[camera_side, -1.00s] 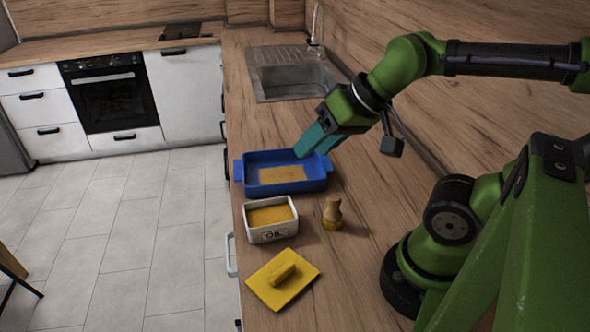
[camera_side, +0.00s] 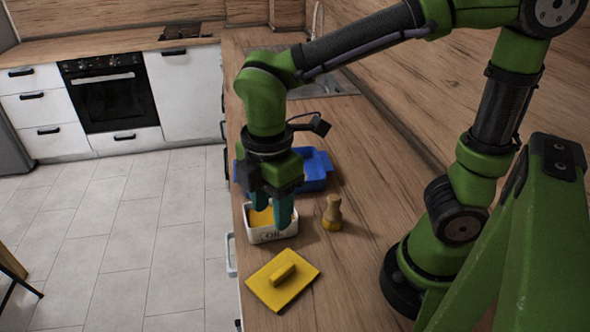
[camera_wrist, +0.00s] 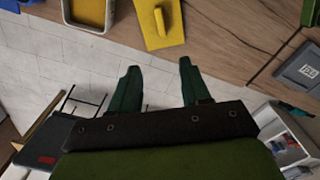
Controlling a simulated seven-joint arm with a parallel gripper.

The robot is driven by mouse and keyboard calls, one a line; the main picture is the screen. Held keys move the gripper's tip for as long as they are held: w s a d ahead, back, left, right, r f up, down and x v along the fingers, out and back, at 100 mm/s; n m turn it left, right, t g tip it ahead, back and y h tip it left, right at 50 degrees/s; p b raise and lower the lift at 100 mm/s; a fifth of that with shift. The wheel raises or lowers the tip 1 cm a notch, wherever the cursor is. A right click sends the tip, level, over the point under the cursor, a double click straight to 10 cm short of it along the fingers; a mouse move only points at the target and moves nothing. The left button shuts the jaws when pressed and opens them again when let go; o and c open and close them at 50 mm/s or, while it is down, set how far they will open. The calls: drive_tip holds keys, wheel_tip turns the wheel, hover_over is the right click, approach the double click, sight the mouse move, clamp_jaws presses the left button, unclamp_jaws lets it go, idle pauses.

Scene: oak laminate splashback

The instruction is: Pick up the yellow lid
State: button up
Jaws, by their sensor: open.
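The yellow lid (camera_side: 283,281) lies flat on the counter near its front edge, with a raised bar handle (camera_side: 283,272) on top. It also shows at the top of the wrist view (camera_wrist: 158,22). My gripper (camera_side: 273,214) is open and empty, pointing down above the white container (camera_side: 271,236) filled with yellow, behind the lid in the side view. The gripper's fingers show in the wrist view (camera_wrist: 157,75), apart from the lid. The fingers hide part of the container.
A blue dish (camera_side: 316,172) stands behind the container, partly hidden by my arm. A wooden brush-like object (camera_side: 332,213) with a yellow base stands right of the container. Counter to the right of the lid is clear.

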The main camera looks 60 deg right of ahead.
sight(277, 274)
drive_tip(key=f, duration=1.7)
drive_tip(key=shift+s, duration=0.25)
drive_tip(key=shift+c, duration=0.5)
clamp_jaws()
